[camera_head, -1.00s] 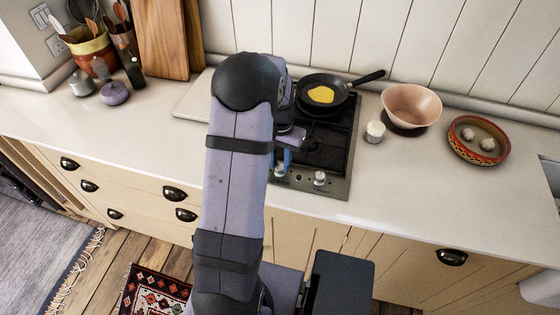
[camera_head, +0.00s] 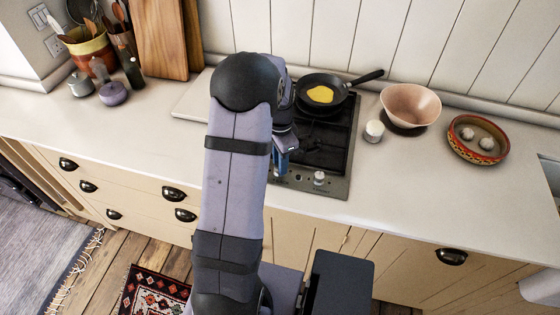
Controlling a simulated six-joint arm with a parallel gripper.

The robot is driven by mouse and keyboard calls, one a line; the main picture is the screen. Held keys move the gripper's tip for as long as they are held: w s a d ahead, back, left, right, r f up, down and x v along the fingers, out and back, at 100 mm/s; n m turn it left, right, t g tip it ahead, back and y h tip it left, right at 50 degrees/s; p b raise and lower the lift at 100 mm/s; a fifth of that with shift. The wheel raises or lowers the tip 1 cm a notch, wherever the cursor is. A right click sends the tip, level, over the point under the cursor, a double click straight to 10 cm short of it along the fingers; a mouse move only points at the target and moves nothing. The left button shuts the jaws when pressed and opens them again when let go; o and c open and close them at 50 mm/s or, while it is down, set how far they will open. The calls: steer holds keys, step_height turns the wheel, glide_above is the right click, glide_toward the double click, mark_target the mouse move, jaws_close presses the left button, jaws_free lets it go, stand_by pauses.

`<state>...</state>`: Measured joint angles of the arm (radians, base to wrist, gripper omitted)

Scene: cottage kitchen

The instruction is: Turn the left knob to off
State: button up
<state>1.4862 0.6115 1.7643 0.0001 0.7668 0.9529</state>
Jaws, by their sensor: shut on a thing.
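The black two-burner stove (camera_head: 328,140) is set in the white counter, with its knobs on the front strip. The right knob (camera_head: 319,178) is in plain view. The left knob is mostly hidden behind my gripper, and its setting cannot be read. My gripper (camera_head: 280,172) points down at the left knob's place on the front strip, partly covered by my arm. Its blue fingers are shut on the left knob. A black frying pan (camera_head: 333,84) with something yellow in it sits on the rear burner.
A wooden board (camera_head: 163,40) leans at the back left. The counter front at right is clear.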

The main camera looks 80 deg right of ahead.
steer(key=shift+d+r, duration=0.1)
stand_by(0.4)
steer(key=o, duration=0.8)
steer(key=shift+c, duration=0.2)
steer(key=shift+r+b, duration=1.15)
steer(key=shift+r, duration=2.5)
